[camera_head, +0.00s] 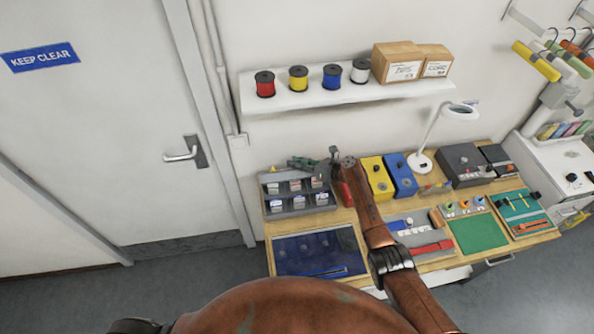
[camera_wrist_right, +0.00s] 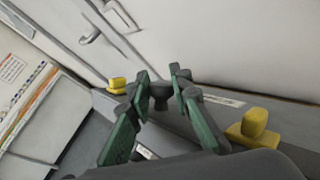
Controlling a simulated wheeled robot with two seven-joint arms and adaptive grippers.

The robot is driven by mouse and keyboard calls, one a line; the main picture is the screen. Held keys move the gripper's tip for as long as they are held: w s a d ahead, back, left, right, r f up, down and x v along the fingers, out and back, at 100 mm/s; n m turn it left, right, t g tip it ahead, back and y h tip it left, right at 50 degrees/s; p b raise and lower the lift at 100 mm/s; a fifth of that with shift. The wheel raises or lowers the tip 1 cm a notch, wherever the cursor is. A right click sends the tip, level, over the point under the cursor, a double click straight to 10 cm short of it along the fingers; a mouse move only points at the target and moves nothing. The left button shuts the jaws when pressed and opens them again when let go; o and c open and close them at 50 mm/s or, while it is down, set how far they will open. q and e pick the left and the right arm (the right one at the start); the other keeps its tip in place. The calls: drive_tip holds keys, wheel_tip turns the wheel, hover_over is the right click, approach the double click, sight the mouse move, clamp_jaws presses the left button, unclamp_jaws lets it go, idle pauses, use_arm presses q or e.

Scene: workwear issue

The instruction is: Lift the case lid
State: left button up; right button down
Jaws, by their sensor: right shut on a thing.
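The grey case (camera_head: 300,211) stands at the left back of the workbench. Its inside shows, with small labelled packs in compartments, so the lid appears raised along the back. My right gripper (camera_head: 300,163), with green fingers, is over the back of the case. In the right wrist view its fingertips (camera_wrist_right: 160,88) are shut on a dark knob (camera_wrist_right: 160,90) at the lid's edge. My left gripper is not in view.
A dark blue mat (camera_head: 320,251) lies in front of the case. Yellow (camera_head: 378,178) and blue (camera_head: 399,176) boxes stand right of my right arm. A shelf (camera_head: 340,94) with spools and cartons hangs above. A white door (camera_head: 90,130) is at left.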

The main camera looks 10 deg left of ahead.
drive_tip(key=shift+w+a+h, duration=0.1)
drive_tip(key=shift+w+h, duration=0.2)
drive_tip(key=shift+w, duration=0.15)
drive_tip(key=c, duration=1.8)
unclamp_jaws()
drive_tip(key=shift+o, duration=0.2)
